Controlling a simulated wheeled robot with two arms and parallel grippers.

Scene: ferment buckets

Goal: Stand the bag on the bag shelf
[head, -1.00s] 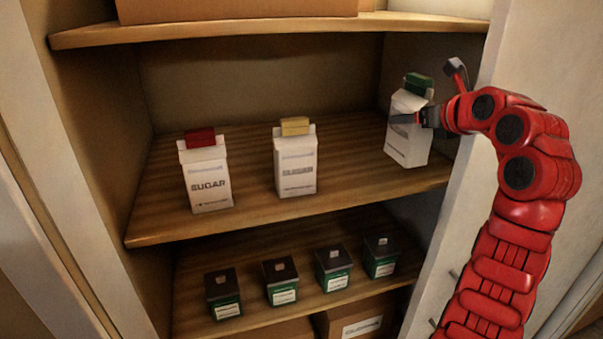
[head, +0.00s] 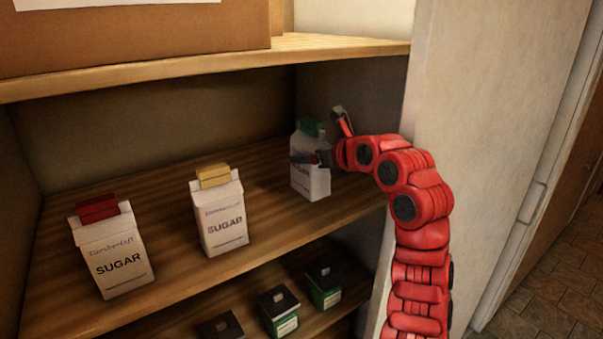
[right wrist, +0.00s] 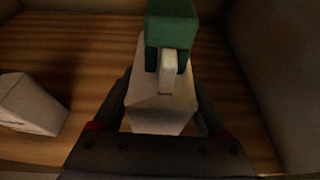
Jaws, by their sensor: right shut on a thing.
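A white bag (head: 312,181) with a green clip (head: 312,128) on top is upright at the right end of the middle shelf (head: 165,187). My right gripper (head: 318,158) is shut on its upper part. In the right wrist view the bag (right wrist: 160,112) sits between the two dark fingers, with the green clip (right wrist: 172,25) above. I cannot tell whether its base rests fully on the boards. My left gripper is not in view.
A sugar bag with a yellow clip (head: 221,222) and one with a red clip (head: 113,258) stand to the left. Green boxes (head: 325,290) with dark lids sit on the shelf below. The cupboard side wall (head: 365,110) is close on the right.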

